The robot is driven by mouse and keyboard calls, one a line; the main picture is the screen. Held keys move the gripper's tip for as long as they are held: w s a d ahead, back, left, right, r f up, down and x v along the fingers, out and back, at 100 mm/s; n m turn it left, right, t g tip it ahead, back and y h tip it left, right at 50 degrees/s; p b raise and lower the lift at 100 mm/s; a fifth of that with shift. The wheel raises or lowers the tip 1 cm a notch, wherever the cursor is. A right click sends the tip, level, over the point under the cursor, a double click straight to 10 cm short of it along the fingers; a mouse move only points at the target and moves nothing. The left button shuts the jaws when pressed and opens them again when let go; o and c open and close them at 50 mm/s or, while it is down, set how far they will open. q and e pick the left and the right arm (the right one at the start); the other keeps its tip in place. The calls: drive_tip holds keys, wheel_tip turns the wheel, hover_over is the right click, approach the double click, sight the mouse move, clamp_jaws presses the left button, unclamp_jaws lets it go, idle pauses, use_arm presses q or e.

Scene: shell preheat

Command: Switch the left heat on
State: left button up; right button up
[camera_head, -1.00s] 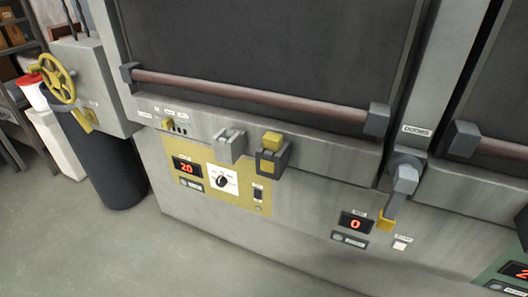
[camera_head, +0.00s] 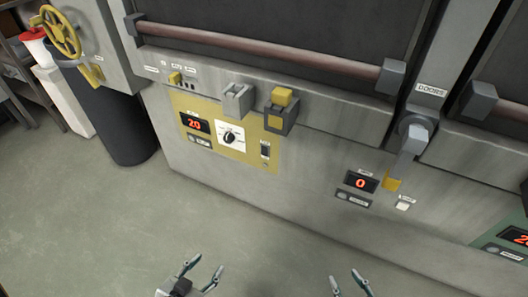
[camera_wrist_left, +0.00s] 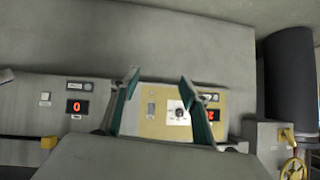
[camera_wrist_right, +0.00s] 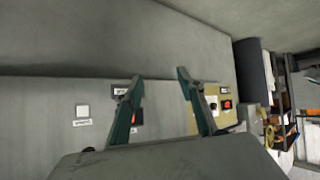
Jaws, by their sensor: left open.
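The left yellow control panel (camera_head: 235,158) is on the machine's front. It bears a red display (camera_head: 194,124) reading 20, a black dial on a white plate (camera_head: 230,137) and a small dark switch (camera_head: 265,152) under a label too small to read surely. The switch also shows as a pale plate in the left wrist view (camera_wrist_left: 151,108); its position is unclear. My left gripper (camera_head: 203,267) is open and empty, low in front of the machine and apart from the panel. My right gripper (camera_head: 345,277) is open and empty, further right, also apart from the machine.
A grey lever with a yellow tip (camera_head: 409,150) under the DOORS label juts out right of the panel. A display reading 0 (camera_head: 361,182) is beside it. Latch blocks (camera_head: 281,112) and a long door bar (camera_head: 250,55) protrude above. The floor (camera_head: 110,230) in front is clear.

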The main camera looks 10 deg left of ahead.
idle(0.3)
